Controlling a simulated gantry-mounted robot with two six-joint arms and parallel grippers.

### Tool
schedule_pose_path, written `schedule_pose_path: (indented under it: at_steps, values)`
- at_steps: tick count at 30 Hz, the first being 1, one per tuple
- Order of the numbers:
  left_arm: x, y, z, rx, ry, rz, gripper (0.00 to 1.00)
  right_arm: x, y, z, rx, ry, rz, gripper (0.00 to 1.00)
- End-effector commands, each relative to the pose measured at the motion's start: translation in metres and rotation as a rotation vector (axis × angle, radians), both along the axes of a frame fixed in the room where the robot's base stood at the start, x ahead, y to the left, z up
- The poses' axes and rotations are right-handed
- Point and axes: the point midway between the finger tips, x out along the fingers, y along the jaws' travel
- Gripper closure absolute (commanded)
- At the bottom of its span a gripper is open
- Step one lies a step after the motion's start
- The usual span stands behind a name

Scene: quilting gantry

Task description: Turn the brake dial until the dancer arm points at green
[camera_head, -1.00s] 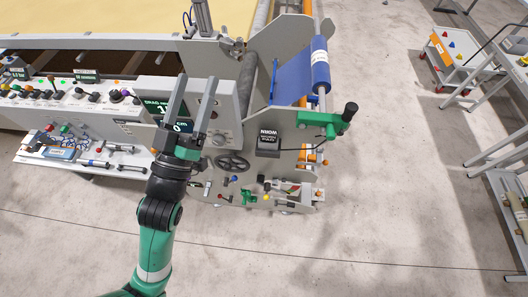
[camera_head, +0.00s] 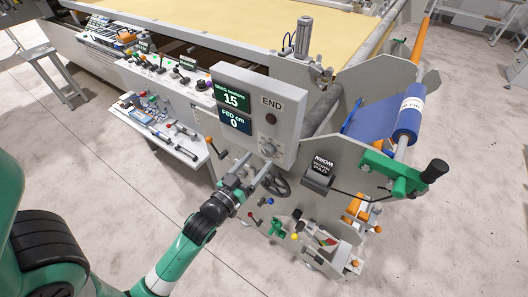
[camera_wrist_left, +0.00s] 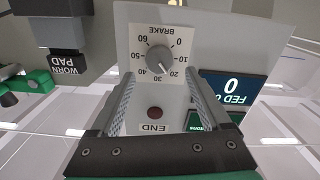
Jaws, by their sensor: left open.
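The brake dial (camera_head: 268,148) is a round grey knob on the front of the grey control box. In the left wrist view the dial (camera_wrist_left: 160,60) has a scale from 0 to 60, and its white mark points between 20 and 30. My left gripper (camera_head: 257,160) is open just below the dial; in the wrist view its fingers (camera_wrist_left: 160,84) lie apart, low on either side of the dial, with nothing between them. A green arm with a dark knob (camera_head: 410,174) sticks out at the right; I cannot tell whether it is the dancer arm. My right gripper is not in view.
The display (camera_head: 232,107) reads drag 15 newtons and fed 0 cm. A dark END button (camera_head: 270,119) sits above the dial. A black handwheel (camera_head: 277,187) and the black worn pad box (camera_head: 320,175) are close by. Open floor lies in front.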

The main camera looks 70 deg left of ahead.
Motion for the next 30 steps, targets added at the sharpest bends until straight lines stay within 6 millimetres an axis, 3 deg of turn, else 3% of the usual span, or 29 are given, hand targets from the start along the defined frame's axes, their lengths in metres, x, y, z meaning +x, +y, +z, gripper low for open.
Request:
schedule_pose_path:
  at_steps: [7, 17, 30]
  values:
    - [0.032, 0.021, 0.000, 0.000, -0.002, -0.001, 0.19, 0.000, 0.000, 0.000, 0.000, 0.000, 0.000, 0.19]
    - [0.036, 0.024, -0.001, 0.000, 0.001, -0.001, 0.21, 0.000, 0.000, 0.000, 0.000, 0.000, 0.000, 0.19]
    - [0.036, 0.024, -0.001, -0.001, 0.000, -0.001, 1.00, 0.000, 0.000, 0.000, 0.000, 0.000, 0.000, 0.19]
